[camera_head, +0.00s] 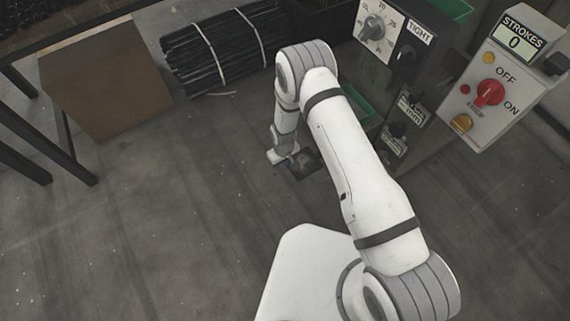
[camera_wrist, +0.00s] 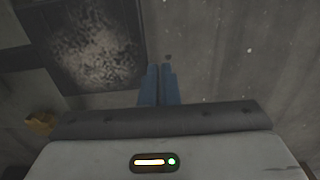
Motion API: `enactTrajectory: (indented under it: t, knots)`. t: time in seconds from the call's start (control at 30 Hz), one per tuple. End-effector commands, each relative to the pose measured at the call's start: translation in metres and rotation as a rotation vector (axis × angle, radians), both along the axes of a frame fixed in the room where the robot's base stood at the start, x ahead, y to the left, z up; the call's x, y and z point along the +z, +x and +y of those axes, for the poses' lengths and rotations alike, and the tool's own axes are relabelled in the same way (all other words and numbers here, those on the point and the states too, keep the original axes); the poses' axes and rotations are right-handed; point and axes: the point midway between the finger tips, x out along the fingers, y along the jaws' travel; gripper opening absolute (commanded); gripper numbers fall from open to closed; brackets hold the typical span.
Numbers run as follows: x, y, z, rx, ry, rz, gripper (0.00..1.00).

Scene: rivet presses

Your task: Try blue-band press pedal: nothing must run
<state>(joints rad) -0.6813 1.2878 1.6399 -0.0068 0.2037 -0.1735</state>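My gripper (camera_head: 290,158) is low near the floor at the foot of the press, at the end of my down-reaching arm. In the wrist view its two blue fingers (camera_wrist: 159,84) are together with nothing between them. A dark plate with a worn grey patch (camera_wrist: 95,48), apparently the pedal, lies left of the fingertips; it also shows in the head view (camera_head: 308,164), partly hidden. I cannot tell whether the fingers touch it. The press's control box (camera_head: 508,85) reads STROKES 0 and has a red OFF/ON switch (camera_head: 489,93). No blue band shows.
A dial panel (camera_head: 376,28) and a TIGHT switch (camera_head: 408,50) stand at the upper right. Tied dark rods (camera_head: 215,50) lie at the back. A brown box (camera_head: 107,80) and dark table legs are at left. The floor (camera_head: 150,235) at front left is clear.

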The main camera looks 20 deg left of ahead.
Motion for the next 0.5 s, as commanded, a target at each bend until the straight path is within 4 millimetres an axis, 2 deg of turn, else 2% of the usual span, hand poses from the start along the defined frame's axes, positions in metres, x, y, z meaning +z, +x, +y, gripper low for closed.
enactTrajectory:
  t: [0.03, 0.2, 0.33, 0.5]
  knots:
    - [0.02, -0.003, 0.003, 0.003, 0.0, 0.0, 0.0]
    - [0.057, -0.009, 0.008, 0.002, -0.001, 0.001, 0.0]
    - [0.076, -0.013, 0.01, 0.001, -0.002, 0.003, 0.0]
    - [0.087, -0.015, 0.011, 0.0, -0.002, 0.003, 0.0]
